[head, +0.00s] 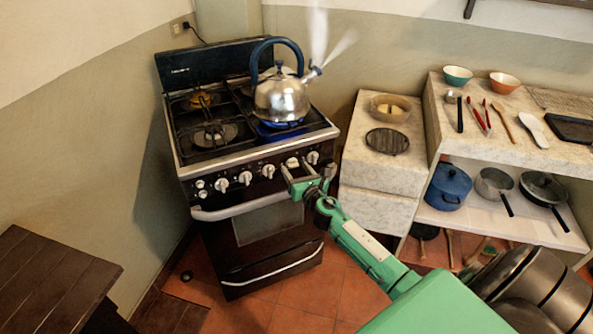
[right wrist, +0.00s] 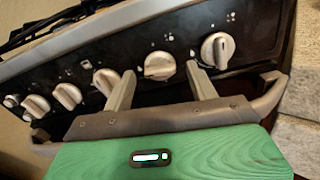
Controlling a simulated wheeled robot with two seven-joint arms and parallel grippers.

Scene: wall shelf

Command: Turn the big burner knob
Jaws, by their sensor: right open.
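The stove (head: 265,150) has a front panel with a row of several white knobs. The frames do not label which one is the big burner knob. My right gripper (head: 298,168) is open at the right part of this panel. In the right wrist view its two fingers (right wrist: 160,77) stand on either side of the second knob from the right (right wrist: 158,66), with gaps visible. I cannot tell if either finger touches it. That knob also shows in the head view (head: 292,163). The rightmost knob (right wrist: 217,50) is just beyond the right finger. My left gripper is out of view.
A steaming kettle (head: 281,98) stands over a blue flame on the stove's front right burner. The oven handle (head: 240,208) runs below the knobs. A stone counter (head: 385,165) adjoins on the right. A dark wooden table (head: 50,285) is at lower left. Floor before the stove is clear.

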